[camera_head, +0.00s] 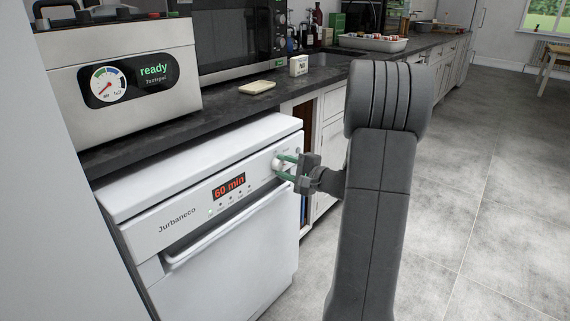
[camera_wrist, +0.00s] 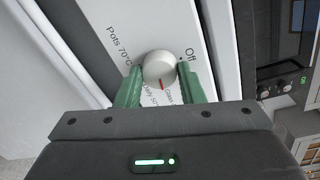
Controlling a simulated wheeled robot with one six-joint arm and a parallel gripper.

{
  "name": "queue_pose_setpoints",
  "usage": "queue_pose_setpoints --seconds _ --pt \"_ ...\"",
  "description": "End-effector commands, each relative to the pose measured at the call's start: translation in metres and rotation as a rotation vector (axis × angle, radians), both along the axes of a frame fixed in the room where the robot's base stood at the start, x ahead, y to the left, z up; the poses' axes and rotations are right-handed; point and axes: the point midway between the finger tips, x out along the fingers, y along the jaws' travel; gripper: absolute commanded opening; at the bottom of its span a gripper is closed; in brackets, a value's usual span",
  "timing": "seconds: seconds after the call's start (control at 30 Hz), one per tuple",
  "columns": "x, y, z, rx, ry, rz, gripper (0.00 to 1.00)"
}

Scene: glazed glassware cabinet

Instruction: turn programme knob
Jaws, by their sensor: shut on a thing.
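The white dishwasher (camera_head: 218,268) stands under the dark counter, its display (camera_head: 229,188) reading "60 min". Its round programme knob (camera_head: 277,164) is at the right end of the front panel. In the wrist view the white knob (camera_wrist: 159,68) has a red pointer line aimed toward the bottom of the picture, near a label starting "Glass". "Off" and "Pots 70°C" labels show around it; another label is partly covered. My gripper (camera_head: 285,168) has its green fingers on either side of the knob, shut on it; the fingers also show in the wrist view (camera_wrist: 160,80).
A steel appliance reading "ready" (camera_head: 120,73) and a microwave (camera_head: 235,38) stand on the counter, with a yellowish pad (camera_head: 257,87) and a small white sign block (camera_head: 299,65) nearby. A door handle bar (camera_head: 215,232) runs below the panel. Floor at right is clear.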

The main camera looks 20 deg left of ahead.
Motion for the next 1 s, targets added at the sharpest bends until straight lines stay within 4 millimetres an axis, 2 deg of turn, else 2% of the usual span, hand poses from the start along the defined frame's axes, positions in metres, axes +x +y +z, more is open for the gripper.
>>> queue_pose_setpoints --seconds 1.0 --pt "0.0016 -0.0010 0.0016 0.317 0.914 -0.002 0.12"
